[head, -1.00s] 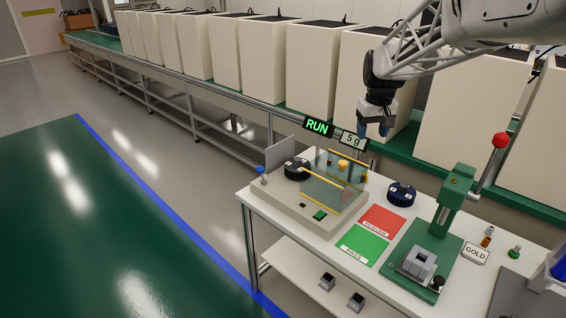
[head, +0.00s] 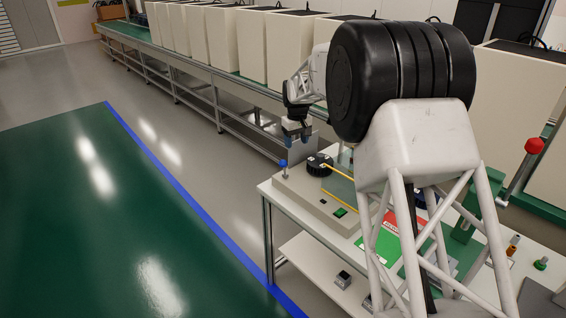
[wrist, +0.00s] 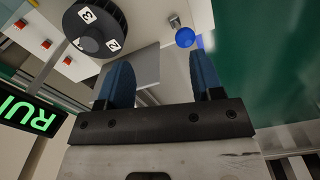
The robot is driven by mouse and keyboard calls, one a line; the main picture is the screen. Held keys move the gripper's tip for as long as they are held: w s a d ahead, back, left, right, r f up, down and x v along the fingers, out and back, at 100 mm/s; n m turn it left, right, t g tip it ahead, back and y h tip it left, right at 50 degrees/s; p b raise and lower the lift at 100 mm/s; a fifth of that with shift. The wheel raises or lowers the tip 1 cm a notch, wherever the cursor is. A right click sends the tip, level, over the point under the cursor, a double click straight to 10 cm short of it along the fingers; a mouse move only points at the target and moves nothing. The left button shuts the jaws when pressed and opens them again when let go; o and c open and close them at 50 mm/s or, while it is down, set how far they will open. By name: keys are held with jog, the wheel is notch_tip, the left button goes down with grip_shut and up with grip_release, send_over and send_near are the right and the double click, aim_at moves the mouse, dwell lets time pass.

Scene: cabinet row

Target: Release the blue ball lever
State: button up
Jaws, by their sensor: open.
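The blue ball lever (head: 283,164) stands at the left end of the beige test unit on the white bench. In the wrist view its blue ball (wrist: 185,37) shows beyond my fingertips, nearer the right finger, with a short metal piece beside it. My gripper (head: 296,138) hangs above and a little to the right of the lever in the head view, fingers pointing down. In the wrist view my gripper (wrist: 157,75) is open and empty, its two blue fingers apart. The ball is not between the fingers, and I see no contact.
A black numbered dial (head: 319,164) sits right of the lever; it also shows in the wrist view (wrist: 95,28). A grey plate (wrist: 130,75) lies behind the left finger. The RUN sign (wrist: 30,120) is at the left. My arm hides much of the bench.

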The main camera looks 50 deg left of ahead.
send_over(283, 161)
jog(key=f, duration=0.3)
jog(key=shift+w+a+n, duration=0.2)
jog(key=shift+a+n, duration=0.05)
jog(key=shift+n, duration=0.05)
jog(key=shift+f, duration=3.85)
grip_shut()
